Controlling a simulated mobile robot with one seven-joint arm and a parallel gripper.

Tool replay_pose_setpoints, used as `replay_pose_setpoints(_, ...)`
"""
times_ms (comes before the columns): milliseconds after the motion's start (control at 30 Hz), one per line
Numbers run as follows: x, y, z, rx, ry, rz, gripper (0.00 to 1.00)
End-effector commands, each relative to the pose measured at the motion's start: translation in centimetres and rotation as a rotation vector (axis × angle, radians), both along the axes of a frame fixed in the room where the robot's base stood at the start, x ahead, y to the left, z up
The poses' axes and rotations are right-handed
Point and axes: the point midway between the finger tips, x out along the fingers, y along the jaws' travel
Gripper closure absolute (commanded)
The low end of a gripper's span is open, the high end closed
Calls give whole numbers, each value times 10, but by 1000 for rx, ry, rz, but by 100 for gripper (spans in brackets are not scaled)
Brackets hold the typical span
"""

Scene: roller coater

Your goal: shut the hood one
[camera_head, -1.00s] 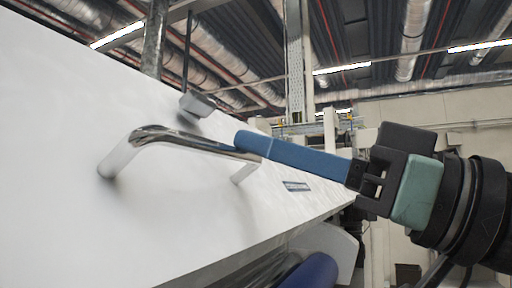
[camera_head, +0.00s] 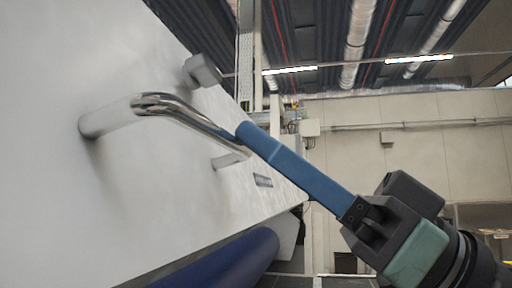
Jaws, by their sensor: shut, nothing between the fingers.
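The hood (camera_head: 150,210) is a large white panel that fills the left of the view and slants down to the right. A chrome bar handle (camera_head: 185,113) stands off its face on two posts. My gripper (camera_head: 243,130) comes in from the lower right with its blue fingers together. The hood's hinge side is out of view.
A grey block (camera_head: 202,71) sits on the hood's upper edge. A dark blue roller (camera_head: 225,262) lies below the hood's lower edge. A pale wall (camera_head: 420,130) and ceiling ducts are far behind. The space right of the hood looks open.

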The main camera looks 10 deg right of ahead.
Motion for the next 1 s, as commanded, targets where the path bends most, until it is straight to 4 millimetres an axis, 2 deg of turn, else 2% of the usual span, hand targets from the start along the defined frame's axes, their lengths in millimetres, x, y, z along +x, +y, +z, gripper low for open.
replay_pose_setpoints(33,0,1,-24,11,-3,5,100)
replay_pose_setpoints(200,-1,-1,-55,56,-22,4,100)
replay_pose_setpoints(400,-2,-3,-81,97,-40,4,100)
replay_pose_setpoints(633,-2,-4,-98,127,-53,3,100)
replay_pose_setpoints(1000,-2,-5,-102,140,-59,1,100)
